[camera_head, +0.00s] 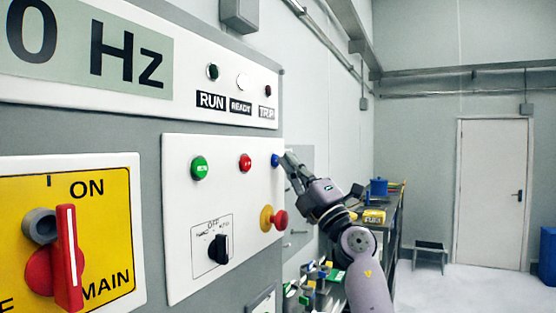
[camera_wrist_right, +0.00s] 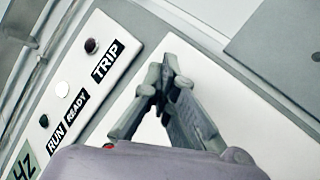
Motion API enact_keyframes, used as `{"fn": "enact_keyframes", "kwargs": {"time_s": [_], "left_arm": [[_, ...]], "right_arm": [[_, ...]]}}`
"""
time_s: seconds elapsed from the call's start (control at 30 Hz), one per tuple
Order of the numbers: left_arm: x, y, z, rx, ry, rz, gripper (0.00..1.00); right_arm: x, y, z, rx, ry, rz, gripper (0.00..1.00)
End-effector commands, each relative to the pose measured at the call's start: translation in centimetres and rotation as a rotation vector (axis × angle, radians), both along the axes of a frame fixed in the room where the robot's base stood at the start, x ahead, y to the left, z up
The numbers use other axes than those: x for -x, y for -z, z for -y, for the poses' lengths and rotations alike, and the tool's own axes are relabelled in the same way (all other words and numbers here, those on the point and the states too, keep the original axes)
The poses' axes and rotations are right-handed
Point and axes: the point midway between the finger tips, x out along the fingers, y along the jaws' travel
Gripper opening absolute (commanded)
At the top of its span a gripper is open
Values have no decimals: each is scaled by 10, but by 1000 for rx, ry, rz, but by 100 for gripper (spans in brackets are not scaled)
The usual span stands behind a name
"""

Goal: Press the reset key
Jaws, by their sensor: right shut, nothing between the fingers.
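The control panel (camera_head: 180,240) stands on the left in the head view. A small blue button (camera_head: 275,160) sits at the right end of its button row, after a green button (camera_head: 199,168) and a red one (camera_head: 245,163); I cannot read a reset label on it. My right gripper (camera_head: 285,158) is shut and empty, its tips right at the blue button. I cannot tell whether they touch it. In the right wrist view the closed fingers (camera_wrist_right: 166,75) point at the white panel, and the blue button is hidden. My left gripper is not in view.
Below the blue button a red mushroom knob (camera_head: 279,220) on a yellow base sticks out near my right arm. A black selector (camera_head: 218,249) and a red main switch (camera_head: 67,258) are farther left. A cluttered bench (camera_head: 385,215) stands behind my arm.

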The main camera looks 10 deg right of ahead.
Motion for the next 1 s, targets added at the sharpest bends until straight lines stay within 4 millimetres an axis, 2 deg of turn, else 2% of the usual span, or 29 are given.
{"fn": "enact_keyframes", "kwargs": {"time_s": [0.17,0.57,1.0], "left_arm": [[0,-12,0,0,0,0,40],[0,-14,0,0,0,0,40],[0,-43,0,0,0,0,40]], "right_arm": [[6,-1,8,3,1,-1,0],[8,0,11,1,1,0,0],[30,-1,45,1,1,-1,0]]}}
